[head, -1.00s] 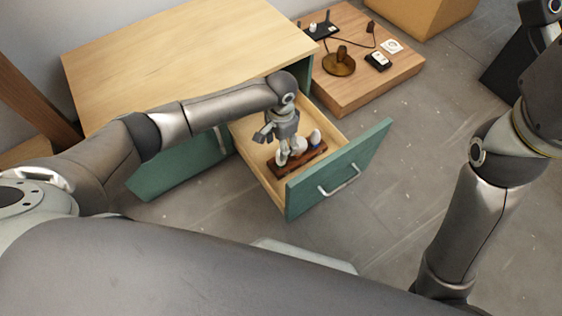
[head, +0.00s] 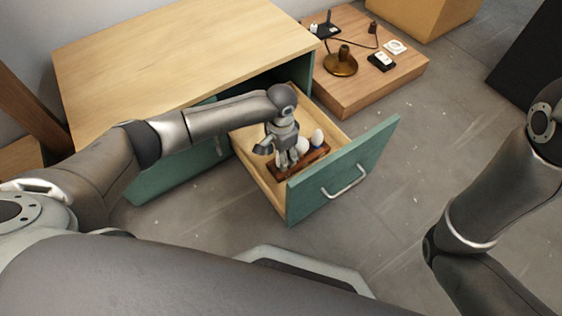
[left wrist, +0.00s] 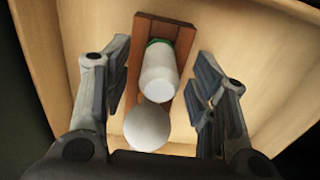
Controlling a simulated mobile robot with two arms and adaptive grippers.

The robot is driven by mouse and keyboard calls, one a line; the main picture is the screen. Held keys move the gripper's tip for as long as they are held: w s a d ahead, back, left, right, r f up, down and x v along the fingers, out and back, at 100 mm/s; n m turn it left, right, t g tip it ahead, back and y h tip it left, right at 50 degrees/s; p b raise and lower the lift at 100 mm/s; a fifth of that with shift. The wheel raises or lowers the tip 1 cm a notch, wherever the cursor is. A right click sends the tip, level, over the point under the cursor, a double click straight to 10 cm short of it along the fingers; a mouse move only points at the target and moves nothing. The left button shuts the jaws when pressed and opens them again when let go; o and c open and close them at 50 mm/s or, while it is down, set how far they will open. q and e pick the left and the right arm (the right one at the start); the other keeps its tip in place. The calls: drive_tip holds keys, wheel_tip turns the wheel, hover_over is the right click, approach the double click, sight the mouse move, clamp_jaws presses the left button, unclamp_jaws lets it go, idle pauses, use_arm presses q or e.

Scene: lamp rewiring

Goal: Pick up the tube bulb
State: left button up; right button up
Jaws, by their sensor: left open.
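The tube bulb (left wrist: 159,76), a white cylinder with a green band at its far end, is on a dark reddish-brown wooden rack (left wrist: 172,32) inside the open drawer. My left gripper (left wrist: 162,58) is open, with one finger on each side of the tube bulb and visible gaps between. A round white bulb (left wrist: 147,127) is beside it, nearer the wrist. In the head view my left gripper (head: 287,159) points down over the rack (head: 316,158), and I cannot tell which bulb it hides. My right gripper is out of view.
The pale drawer (head: 247,146) has a green front (head: 345,165) with a metal handle. A lamp base (head: 341,64) sits on the low wooden platform (head: 340,102). The floor to the right is clear.

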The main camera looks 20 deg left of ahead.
use_arm(q)
drive_tip(key=c, duration=1)
drive_tip(key=shift+r, duration=0.15)
